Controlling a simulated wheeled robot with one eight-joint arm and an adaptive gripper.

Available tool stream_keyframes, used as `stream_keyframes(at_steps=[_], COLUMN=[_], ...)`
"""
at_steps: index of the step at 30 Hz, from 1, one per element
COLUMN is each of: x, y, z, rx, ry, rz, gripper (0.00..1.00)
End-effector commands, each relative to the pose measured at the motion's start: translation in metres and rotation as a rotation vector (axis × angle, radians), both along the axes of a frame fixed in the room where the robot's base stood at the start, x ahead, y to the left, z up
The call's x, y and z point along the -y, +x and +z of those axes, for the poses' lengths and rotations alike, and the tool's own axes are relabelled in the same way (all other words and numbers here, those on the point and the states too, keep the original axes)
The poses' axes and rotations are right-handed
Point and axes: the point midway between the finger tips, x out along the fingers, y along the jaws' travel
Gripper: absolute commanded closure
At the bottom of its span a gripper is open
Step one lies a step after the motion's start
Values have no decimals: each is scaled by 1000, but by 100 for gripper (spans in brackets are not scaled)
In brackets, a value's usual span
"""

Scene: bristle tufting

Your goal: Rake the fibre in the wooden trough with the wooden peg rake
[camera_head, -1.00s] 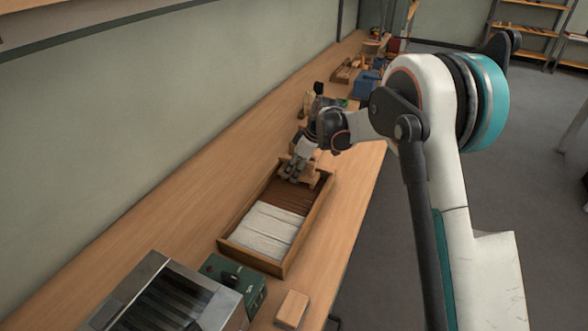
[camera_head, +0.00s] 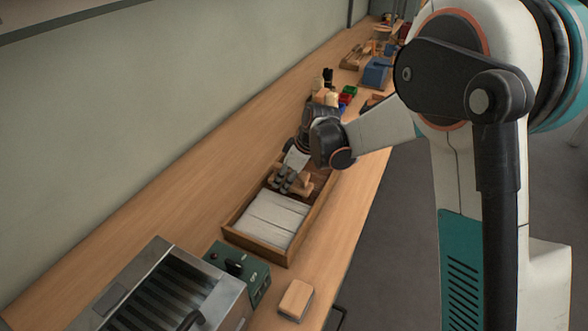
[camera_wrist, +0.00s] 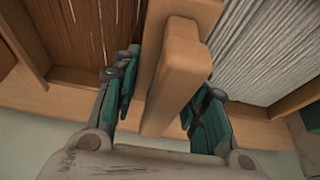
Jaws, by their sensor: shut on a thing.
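The wooden trough (camera_head: 229,229) lies lengthwise on the bench. White fibre (camera_head: 268,216) fills its near part, and dark brown fibre lies beyond it, seen at the left of the wrist view (camera_wrist: 98,30). My gripper (camera_head: 287,181) is over the trough, around the line between the two fibres. It is shut on the wooden peg rake (camera_wrist: 176,85), whose light wooden block stands between the teal fingers. The rake also shows in the head view (camera_head: 304,188), partly covered by my gripper. Its pegs are hidden, so contact with the fibre cannot be told.
A green box with a knob (camera_head: 238,269) stands close to the trough's near end. A metal machine (camera_head: 165,290) and a wooden block (camera_head: 295,299) are nearer. Small coloured items and a blue bin (camera_head: 376,72) stand farther along. The bench along the wall is clear.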

Motion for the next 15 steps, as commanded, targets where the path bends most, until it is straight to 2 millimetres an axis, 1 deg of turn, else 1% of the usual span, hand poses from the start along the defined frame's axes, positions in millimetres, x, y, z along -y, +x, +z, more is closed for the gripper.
stream_keyframes(at_steps=[1,15], x=[-3,-29], y=[-8,-71], z=[0,0], rx=[0,0], ry=[0,0], rz=[1,2], gripper=[100,100])
